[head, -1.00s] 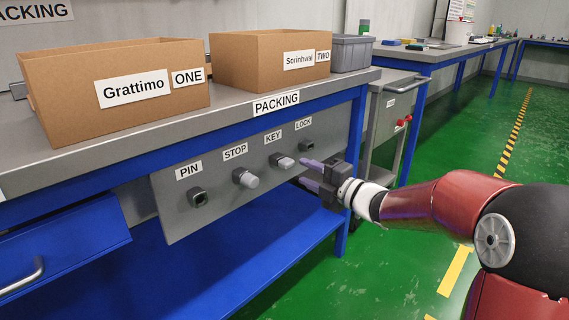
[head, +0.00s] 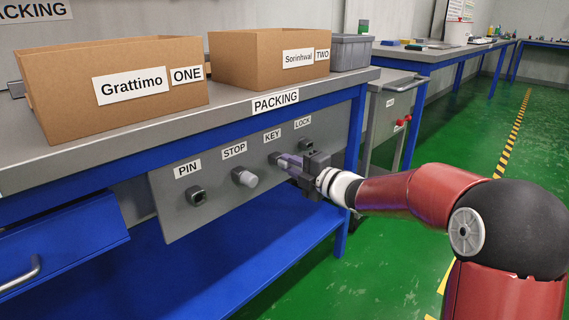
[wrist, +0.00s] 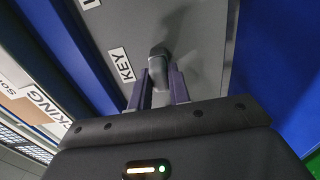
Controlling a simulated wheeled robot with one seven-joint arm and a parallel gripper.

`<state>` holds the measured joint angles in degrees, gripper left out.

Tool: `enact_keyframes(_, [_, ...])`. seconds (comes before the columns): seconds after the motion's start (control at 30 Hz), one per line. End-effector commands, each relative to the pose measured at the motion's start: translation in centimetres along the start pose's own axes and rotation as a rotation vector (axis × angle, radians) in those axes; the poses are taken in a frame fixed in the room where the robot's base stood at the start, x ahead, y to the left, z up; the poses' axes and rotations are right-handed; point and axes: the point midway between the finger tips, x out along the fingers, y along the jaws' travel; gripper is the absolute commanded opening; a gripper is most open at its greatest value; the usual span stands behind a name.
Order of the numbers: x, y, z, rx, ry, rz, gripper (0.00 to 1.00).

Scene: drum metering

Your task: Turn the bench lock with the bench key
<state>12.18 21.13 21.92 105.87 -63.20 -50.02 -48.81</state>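The bench key (head: 274,158) sits in the grey panel under the KEY label, its outer end partly hidden by my gripper in the head view. In the wrist view the key (wrist: 159,62) is a dark rounded stub pointing towards my gripper. My gripper (head: 285,163) is at the key, and its two purplish fingers (wrist: 160,92) stand on either side of the key's end. The fingers look apart, with the key between them; I cannot see firm contact. The bench lock (head: 306,144) is a dark socket under the LOCK label, just right of the key.
The panel (head: 220,207) also carries a STOP knob (head: 244,177) and a PIN socket (head: 197,196) to the left. A blue drawer (head: 65,245) stands open at lower left. Two cardboard boxes stand on the bench above.

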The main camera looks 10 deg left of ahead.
Motion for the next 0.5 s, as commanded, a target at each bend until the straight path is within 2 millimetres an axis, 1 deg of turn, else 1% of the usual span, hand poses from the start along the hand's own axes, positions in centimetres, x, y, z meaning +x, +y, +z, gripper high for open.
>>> enact_keyframes(0.03, [-0.01,0.00,0.00,0.000,0.000,0.000,0.12])
enact_keyframes(0.1, [-0.02,0.00,0.00,0.000,0.000,0.000,0.03])
enact_keyframes(0.13, [-0.02,0.00,0.00,0.000,0.000,0.000,0.00])
enact_keyframes(0.5, [-0.43,0.02,0.03,-0.001,-0.001,0.001,0.00])
